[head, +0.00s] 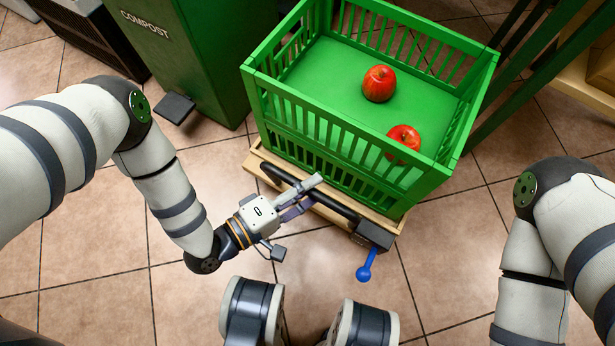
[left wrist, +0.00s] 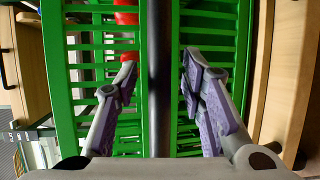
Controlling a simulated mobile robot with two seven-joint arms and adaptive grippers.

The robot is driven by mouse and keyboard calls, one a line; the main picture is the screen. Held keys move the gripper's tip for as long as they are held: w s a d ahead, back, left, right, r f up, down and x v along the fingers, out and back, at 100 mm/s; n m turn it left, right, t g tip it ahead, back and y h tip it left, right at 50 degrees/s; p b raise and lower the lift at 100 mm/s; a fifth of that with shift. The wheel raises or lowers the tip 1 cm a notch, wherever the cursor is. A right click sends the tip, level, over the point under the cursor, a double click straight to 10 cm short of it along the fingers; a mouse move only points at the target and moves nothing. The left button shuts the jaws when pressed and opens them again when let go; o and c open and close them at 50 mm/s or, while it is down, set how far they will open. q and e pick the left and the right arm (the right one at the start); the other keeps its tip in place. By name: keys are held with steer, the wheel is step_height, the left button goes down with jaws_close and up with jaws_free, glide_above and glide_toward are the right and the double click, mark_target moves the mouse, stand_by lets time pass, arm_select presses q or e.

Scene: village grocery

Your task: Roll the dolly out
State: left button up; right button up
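The dolly (head: 255,160) is a low wooden platform on the tiled floor, with a green slatted crate (head: 262,78) on top. A black handle bar (head: 340,207) runs along its near side. A dark block with a blue lever (head: 366,266) sits at the bar's right end. My left gripper (head: 308,196) is at the bar. In the left wrist view the fingers (left wrist: 160,65) are open, one on each side of the black bar (left wrist: 159,110), with gaps visible on both sides. My right arm shows at the right; its gripper is out of view.
Two red apples (head: 379,84) lie in the crate. A green compost bin (head: 190,60) with a dark pedal (head: 175,107) stands close behind left. Dark green posts (head: 540,75) stand at the right. The tiled floor (head: 100,270) in front is clear.

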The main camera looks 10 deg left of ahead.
arm_select(q)
steer(key=shift+s+a, duration=0.1)
steer(key=v, duration=1.1)
steer(key=shift+s+a, duration=0.25)
steer(key=shift+s, duration=0.05)
